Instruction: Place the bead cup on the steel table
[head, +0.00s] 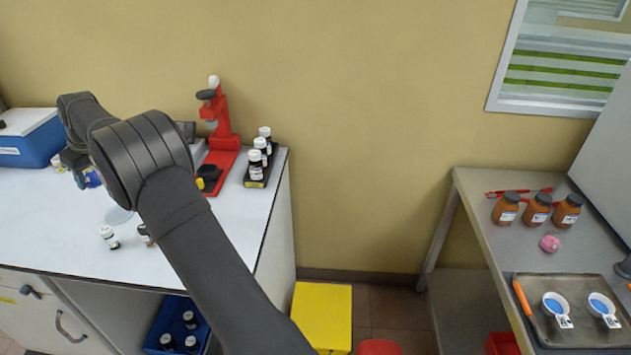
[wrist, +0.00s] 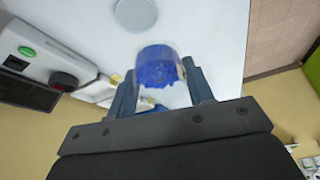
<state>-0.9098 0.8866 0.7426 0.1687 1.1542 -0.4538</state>
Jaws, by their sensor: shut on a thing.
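In the wrist view, the bead cup (wrist: 158,66) is a clear cup with blue beads inside. My gripper (wrist: 158,82) is shut on it, one finger on each side. The cup is over the white bench top (wrist: 205,25); any gap beneath it is hard to judge. In the head view, my arm reaches over the left bench, and its own links largely hide the gripper and cup. The steel table (head: 502,245) stands at the far right, away from my gripper.
The steel table bears several brown jars (head: 537,209), a pink lump (head: 549,243) and a tray (head: 528,338) with two white scoops. The bench holds a red press (head: 221,135), a rack of bottles (head: 257,181) and a blue cooler (head: 38,145). A yellow box (head: 321,310) stands between them.

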